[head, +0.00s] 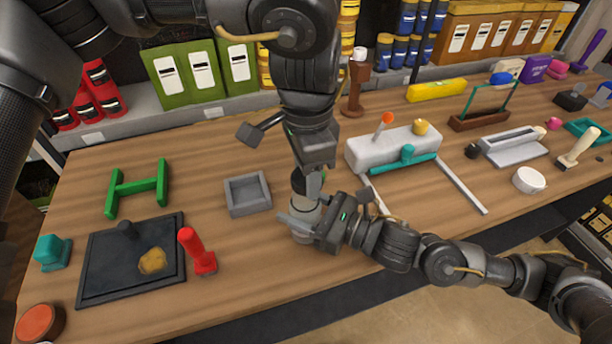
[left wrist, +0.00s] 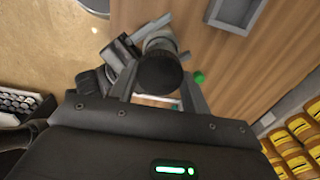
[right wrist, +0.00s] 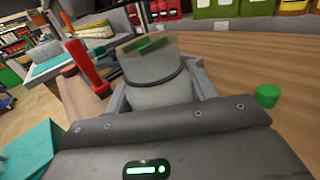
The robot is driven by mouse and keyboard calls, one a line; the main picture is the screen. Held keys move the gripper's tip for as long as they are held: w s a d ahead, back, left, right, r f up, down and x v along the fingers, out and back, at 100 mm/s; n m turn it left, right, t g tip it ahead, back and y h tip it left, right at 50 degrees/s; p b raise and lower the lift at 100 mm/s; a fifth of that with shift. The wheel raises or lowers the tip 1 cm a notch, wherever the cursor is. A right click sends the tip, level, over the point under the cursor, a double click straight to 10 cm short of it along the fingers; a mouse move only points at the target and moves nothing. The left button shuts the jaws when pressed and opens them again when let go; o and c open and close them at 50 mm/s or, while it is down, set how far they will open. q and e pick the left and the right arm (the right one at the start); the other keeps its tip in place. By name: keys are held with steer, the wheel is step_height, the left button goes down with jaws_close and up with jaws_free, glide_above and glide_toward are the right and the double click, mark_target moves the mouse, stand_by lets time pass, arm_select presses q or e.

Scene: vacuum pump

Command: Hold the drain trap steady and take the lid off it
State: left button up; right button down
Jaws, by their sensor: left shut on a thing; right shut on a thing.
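The drain trap (head: 304,214) stands near the front edge of the table, a pale grey cylinder with a dark top part (head: 299,183). My left gripper (head: 311,187) reaches down from above and is shut at this dark top, the lid, whose round dark end (left wrist: 161,74) sits between its fingers in the left wrist view. My right gripper (head: 308,222) comes from the right and is shut around the trap's body (right wrist: 160,94). The right wrist view shows a dark ring around the cylinder. I cannot tell whether lid and body still touch.
A small green cylinder (right wrist: 267,95) stands close by. A grey open box (head: 248,195) lies to the left, with a red-handled tool (head: 197,251) and a black tray (head: 101,272) beyond. A grey-white machine (head: 392,150) stands to the right.

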arm_select(q)
step_height(320, 180, up, 2)
steer(key=shift+r, duration=0.1)
arm_select(e)
steer(key=shift+c, duration=2.1)
jaws_free()
arm_select(q)
step_height(320, 180, down, 4)
steer(key=b, duration=0.4)
arm_select(e)
steer(key=v, duration=1.1)
steer(key=shift+f, duration=0.2)
arm_select(q)
steer(key=shift+f, duration=0.2)
arm_select(e)
steer(key=shift+s+d+r, duration=0.2)
steer(key=shift+s+d, duration=0.1)
steer(key=shift+d, duration=0.2)
